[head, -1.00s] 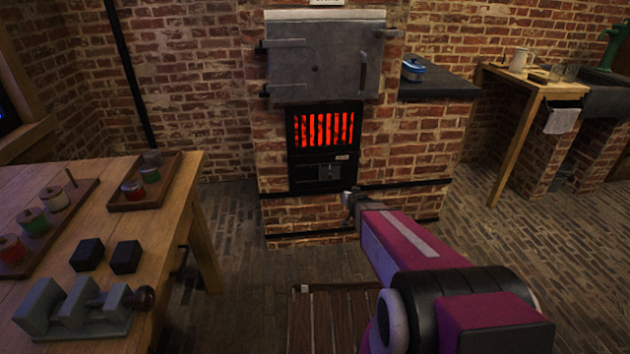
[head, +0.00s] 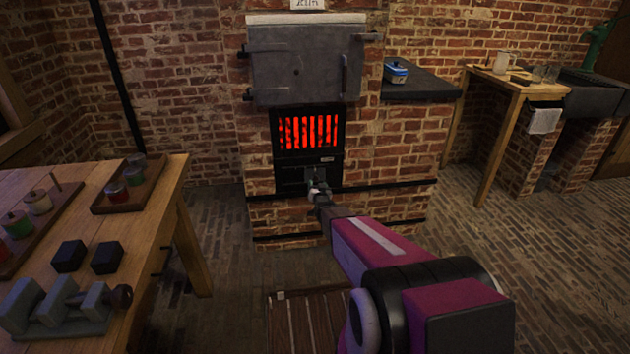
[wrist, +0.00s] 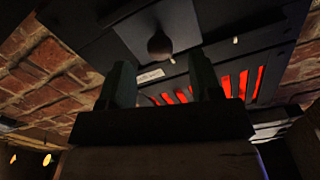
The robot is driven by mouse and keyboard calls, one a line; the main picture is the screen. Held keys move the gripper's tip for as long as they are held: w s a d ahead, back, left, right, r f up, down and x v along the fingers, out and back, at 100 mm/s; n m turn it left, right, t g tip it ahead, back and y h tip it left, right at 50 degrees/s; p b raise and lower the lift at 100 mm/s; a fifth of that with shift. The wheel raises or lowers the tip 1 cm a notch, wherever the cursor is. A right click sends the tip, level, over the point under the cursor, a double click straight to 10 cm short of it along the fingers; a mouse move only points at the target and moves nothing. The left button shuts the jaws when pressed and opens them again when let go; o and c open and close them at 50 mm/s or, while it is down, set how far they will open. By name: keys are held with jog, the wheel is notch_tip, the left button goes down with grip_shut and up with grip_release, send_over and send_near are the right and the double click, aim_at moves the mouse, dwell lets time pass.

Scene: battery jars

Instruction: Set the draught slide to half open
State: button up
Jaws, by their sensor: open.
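The draught slide (head: 291,176) is a small dark grey plate in the black panel under the kiln's glowing grate. In the wrist view it shows as a grey plate (wrist: 150,22) with a dark round knob (wrist: 160,46) and small pale marks near its edge. My gripper (head: 317,186) is in front of the slide's right part in the head view and hides some of it. In the wrist view my gripper (wrist: 160,76) is open, with one finger on each side below the knob. The knob appears beyond the fingertips, not held. How far the slide stands open is unclear.
The red-glowing grate (head: 308,132) is right above the slide, under the grey kiln door (head: 305,65). A workbench (head: 150,185) with trays and black blocks stands at left. A slatted wooden board (head: 305,318) lies on the floor. Floor to the right is open.

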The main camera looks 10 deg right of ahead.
aim_at(305, 177)
jog(key=w, duration=0.5)
jog(key=shift+w, duration=0.35)
jog(key=shift+c, duration=0.3)
grip_shut()
jog(key=shift+a, duration=2.2)
jog(key=shift+o, duration=0.3)
grip_release()
